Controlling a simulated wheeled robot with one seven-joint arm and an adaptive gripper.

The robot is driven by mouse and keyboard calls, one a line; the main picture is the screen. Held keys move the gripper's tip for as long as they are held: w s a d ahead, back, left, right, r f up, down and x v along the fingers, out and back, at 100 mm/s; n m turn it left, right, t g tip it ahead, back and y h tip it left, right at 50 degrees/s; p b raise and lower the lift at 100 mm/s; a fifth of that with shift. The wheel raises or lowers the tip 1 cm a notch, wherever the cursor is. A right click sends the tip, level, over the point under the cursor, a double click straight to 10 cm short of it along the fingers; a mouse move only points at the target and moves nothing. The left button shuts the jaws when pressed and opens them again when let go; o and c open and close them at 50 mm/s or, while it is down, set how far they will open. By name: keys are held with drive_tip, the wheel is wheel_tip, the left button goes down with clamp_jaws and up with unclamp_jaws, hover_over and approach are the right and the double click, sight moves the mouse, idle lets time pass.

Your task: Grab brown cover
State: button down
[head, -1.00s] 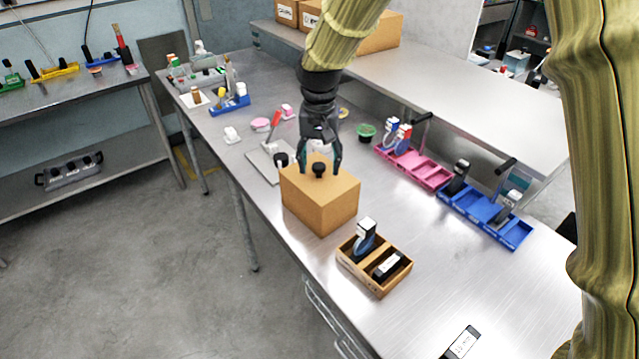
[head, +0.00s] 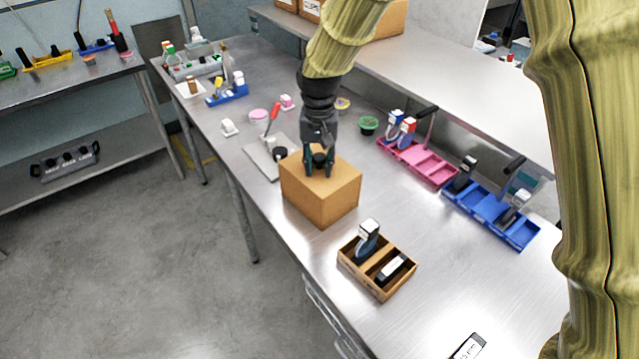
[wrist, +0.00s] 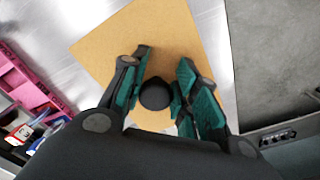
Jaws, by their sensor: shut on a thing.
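The brown cover (head: 318,198) is a box-shaped lid standing on the metal table, with a round black knob (head: 320,158) on its top. My gripper (head: 318,165) is above the cover's top with its fingers around the knob. In the wrist view, the cover's top (wrist: 140,45) fills the middle, and the black knob (wrist: 155,94) sits between the two fingers of my gripper (wrist: 158,90). The gripper is shut on the knob. What is under the cover is hidden.
A brown two-part tray (head: 378,262) with dark modules stands in front of the cover. A pink tray (head: 425,165) and a blue tray (head: 490,215) lie to the right. A grey plate (head: 262,158) lies behind left. The table's front edge is close to the cover.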

drive_tip(key=shift+s+d, duration=0.1)
drive_tip(key=shift+s, duration=0.4)
drive_tip(key=shift+f, duration=0.1)
drive_tip(key=shift+w, duration=0.1)
